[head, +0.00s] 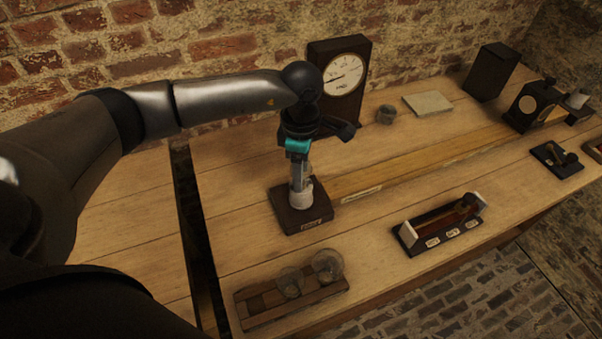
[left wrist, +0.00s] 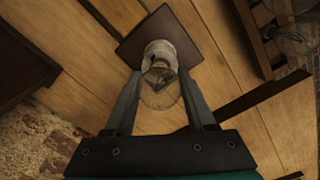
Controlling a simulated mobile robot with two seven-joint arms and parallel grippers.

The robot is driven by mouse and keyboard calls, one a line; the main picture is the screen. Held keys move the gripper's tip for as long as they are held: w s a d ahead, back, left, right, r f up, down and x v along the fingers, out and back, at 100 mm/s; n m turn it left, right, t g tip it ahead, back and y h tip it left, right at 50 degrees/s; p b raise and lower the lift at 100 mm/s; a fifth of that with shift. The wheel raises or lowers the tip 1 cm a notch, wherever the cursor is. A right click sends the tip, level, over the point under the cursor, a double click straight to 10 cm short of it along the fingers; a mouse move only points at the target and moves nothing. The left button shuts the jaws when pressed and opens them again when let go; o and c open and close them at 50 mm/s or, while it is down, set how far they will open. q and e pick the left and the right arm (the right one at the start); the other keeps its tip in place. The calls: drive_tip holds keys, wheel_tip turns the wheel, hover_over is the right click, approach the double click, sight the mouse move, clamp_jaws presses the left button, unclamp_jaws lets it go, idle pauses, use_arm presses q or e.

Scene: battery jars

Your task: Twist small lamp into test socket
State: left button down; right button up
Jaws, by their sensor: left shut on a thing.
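The test socket (head: 301,196) is a white cylinder on a dark square wooden base with a small label, standing on the bench. My left gripper (head: 299,184) points straight down over it, its fingers just above the white part. In the left wrist view, the left gripper (left wrist: 159,100) is shut on the small clear glass lamp (left wrist: 160,94). The lamp lines up with the white socket (left wrist: 159,52); whether its base is seated in the socket is hidden. In the head view the lamp (head: 308,171) is mostly behind the fingers. My right gripper is not in view.
A wooden rack (head: 252,311) with two glass bulbs stands at the front. A dial meter (head: 343,77) stands behind the socket. A switch-like device (head: 440,224) lies to the right, with dark boxes (head: 493,72) at the back right. Bench between is clear.

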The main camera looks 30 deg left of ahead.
use_arm(q)
drive_tip(key=shift+f+m, duration=0.1)
drive_tip(key=shift+m, duration=0.2)
drive_tip(key=shift+c, duration=0.8)
unclamp_jaws()
wheel_tip(320, 180, up, 15)
drive_tip(key=shift+r+p, duration=0.2)
drive_tip(key=shift+p, duration=0.15)
drive_tip(key=shift+s, duration=0.1)
